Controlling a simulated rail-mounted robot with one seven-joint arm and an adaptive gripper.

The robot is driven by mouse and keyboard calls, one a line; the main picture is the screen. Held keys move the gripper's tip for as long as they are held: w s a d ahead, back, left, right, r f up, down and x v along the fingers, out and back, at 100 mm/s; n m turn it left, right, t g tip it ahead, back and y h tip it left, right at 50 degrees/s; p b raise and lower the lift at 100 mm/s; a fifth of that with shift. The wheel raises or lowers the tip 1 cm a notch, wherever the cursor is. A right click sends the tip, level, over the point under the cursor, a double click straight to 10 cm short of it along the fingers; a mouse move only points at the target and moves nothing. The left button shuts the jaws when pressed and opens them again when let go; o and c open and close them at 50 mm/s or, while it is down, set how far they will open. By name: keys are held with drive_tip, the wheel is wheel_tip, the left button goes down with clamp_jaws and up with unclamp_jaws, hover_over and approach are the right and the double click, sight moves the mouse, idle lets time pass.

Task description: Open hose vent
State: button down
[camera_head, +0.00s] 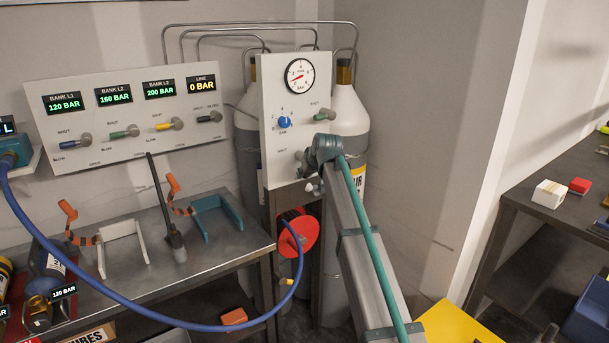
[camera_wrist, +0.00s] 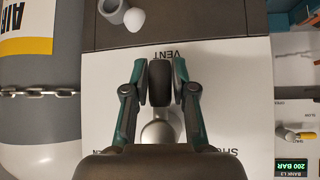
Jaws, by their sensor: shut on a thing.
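The hose vent valve sits low on the white gauge panel (camera_head: 266,131), where my gripper mostly hides it in the head view. In the wrist view, my gripper (camera_wrist: 160,72) is shut on the dark grip of the vent lever (camera_wrist: 160,84), one finger on each side. The lever's pale pivot (camera_wrist: 158,131) shows between the fingers, towards my palm. The grip lies on the side of the VENT label (camera_wrist: 167,54), which reads upside down; a partly covered SHUT label is at lower right. I cannot tell the exact lever angle.
A blue hose (camera_head: 150,302) loops across the front to a red reel (camera_head: 300,238). Gas cylinders (camera_head: 347,112) stand behind the panel. A grey fitting and white ball (camera_wrist: 134,20) sit just past the panel edge.

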idle(0.3)
drive_tip(key=c, duration=0.9)
unclamp_jaws()
drive_tip(key=shift+d, duration=0.1)
drive_tip(key=v, duration=1.2)
